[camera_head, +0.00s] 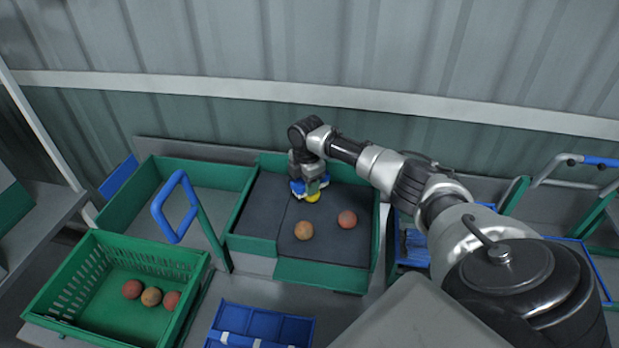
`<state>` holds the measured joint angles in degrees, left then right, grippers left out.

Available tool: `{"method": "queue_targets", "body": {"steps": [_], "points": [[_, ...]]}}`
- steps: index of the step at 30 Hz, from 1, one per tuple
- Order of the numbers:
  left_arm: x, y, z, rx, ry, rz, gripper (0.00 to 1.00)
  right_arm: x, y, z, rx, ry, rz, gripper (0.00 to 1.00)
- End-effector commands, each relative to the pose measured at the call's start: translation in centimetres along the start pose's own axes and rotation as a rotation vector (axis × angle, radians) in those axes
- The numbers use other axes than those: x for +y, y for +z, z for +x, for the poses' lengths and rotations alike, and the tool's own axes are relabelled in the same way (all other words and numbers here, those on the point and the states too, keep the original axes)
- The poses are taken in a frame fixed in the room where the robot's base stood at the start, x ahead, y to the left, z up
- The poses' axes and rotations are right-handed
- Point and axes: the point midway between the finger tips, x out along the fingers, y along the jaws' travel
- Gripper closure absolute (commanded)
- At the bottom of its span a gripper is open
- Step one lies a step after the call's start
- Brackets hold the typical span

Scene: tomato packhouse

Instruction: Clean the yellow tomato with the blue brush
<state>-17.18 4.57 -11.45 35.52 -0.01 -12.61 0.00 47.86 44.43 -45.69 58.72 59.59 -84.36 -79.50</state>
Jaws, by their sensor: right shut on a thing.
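My right gripper (311,188) reaches down into the dark-lined tray (260,205) with green walls, near its back wall. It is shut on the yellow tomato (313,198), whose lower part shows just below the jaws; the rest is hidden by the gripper. Small blue parts show on both sides of the jaws; I cannot tell whether they belong to the gripper or to a brush. I cannot make out the blue brush for certain. My left gripper is not in view.
An orange tomato (303,230) and a red tomato (347,219) lie in front of the gripper. A green crate (90,250) with several tomatoes stands at left. A blue handle (176,207) rises beside the tray. A blue divided box (262,326) lies in front.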

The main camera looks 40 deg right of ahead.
Motion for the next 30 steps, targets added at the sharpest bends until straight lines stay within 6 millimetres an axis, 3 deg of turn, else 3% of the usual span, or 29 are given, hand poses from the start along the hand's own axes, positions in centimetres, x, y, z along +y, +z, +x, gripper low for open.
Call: {"method": "queue_targets", "body": {"steps": [1,7,22,30], "points": [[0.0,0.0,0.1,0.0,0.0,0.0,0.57,-0.3,-0.1,0.6,-0.001,-0.012,-0.001,0.8],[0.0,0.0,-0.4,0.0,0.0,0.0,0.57,-0.4,0.0,0.1,-0.002,-0.013,-0.001,0.8],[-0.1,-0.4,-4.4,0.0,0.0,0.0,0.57,-0.1,0.0,-4.3,-0.001,-0.006,0.0,0.8],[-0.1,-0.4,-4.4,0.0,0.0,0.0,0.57,-0.1,0.1,-5.8,-0.001,-0.004,0.001,0.8]]}}
